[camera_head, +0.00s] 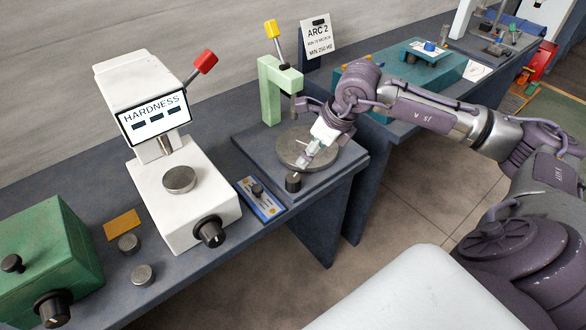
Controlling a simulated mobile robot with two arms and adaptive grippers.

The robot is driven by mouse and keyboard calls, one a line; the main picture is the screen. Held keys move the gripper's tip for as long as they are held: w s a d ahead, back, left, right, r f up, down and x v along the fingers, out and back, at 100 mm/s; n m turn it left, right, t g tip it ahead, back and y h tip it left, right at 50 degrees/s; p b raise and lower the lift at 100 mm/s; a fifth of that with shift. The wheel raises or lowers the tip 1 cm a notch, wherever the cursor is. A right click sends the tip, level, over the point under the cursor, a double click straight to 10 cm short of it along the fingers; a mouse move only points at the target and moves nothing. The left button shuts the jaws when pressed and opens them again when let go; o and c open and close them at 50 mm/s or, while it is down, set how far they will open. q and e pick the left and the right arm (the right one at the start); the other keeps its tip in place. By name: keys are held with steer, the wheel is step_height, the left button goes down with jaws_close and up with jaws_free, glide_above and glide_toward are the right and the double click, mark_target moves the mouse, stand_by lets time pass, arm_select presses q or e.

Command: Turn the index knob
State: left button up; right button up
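A small black knob (293,182) stands on the front corner of the dark base under the light green press (270,92). I see no label on it, so I cannot tell for certain that it is the index knob. A round grey disc (290,143) lies on the same base behind the knob. My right gripper (307,160) reaches in from the right, above the disc's right side, with its pale fingers pointing down toward the knob. It looks apart from the knob. The fingers are too small to tell whether they are open. My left gripper is not in view.
A blue plate (268,209) with a small dark knob lies left of the base. The white hardness tester (190,205) has a black side knob (210,232). A green box (50,250) with a knob stands front left. Bare floor (400,205) lies before the bench.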

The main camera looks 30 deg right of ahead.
mark_target(293, 177)
steer(key=p+x, duration=0.2)
steer(key=x, duration=1.1)
steer(key=shift+f+p, duration=0.35)
steer(key=shift+p, duration=0.05)
steer(key=shift+c, duration=0.3)
steer(key=c, duration=1.1)
